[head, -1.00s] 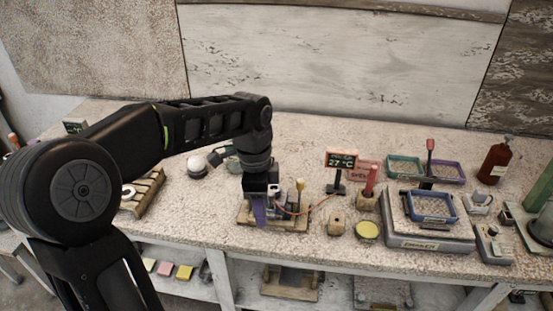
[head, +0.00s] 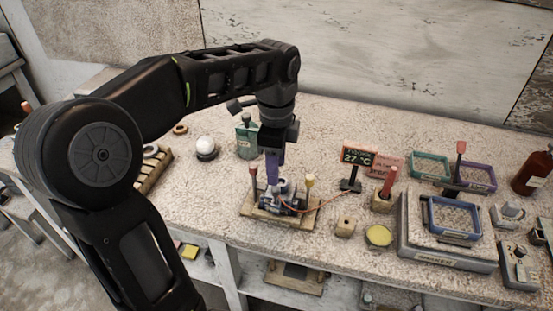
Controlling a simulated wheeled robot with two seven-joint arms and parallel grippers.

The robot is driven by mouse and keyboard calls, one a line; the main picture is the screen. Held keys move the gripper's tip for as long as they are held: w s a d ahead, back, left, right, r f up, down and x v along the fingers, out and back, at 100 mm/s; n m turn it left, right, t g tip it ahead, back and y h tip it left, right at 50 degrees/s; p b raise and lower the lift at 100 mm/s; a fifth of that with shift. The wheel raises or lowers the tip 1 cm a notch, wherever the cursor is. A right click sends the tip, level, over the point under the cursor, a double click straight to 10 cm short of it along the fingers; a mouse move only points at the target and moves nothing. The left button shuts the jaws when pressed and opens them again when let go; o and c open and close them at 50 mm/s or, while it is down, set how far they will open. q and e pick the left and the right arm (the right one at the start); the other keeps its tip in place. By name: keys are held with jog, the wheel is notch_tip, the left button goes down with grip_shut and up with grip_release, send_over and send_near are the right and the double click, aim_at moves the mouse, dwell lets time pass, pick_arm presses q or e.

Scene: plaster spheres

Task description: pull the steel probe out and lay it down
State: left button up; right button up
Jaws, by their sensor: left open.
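My left gripper (head: 272,178) points down with purple fingers and is open, just above the wooden fixture board (head: 250,214). On the board are a small pale and metal assembly (head: 287,193), a red-topped post (head: 253,180) and a yellow-topped post (head: 309,186). An orange wire (head: 328,199) runs from this assembly toward the temperature display (head: 357,160), which reads 27 °C. I cannot make out the steel probe itself; it is too small or hidden by the gripper. A white plaster sphere (head: 206,144) sits on a dark stand farther left. My right gripper is out of view.
A small wooden block with a hole (head: 346,226), a yellow round pad (head: 378,236) and a red-handled tool in a block (head: 388,183) stand right of the board. A scale with a blue tray (head: 455,228) stands farther right.

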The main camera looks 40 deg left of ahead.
aim_at(276, 188)
pick_arm(q)
notch_tip(276, 188, down, 7)
jog(key=shift+r, duration=0.2)
jog(key=shift+c, duration=0.3)
grip_shut()
dwell(0.4)
jog(key=c, duration=0.5)
grip_release()
jog(key=shift+c, duration=0.2)
grip_shut()
jog(key=shift+r+p, duration=0.15)
jog(key=shift+p, duration=0.2)
jog(key=shift+r+p, duration=2.3)
jog(key=shift+r, duration=0.55)
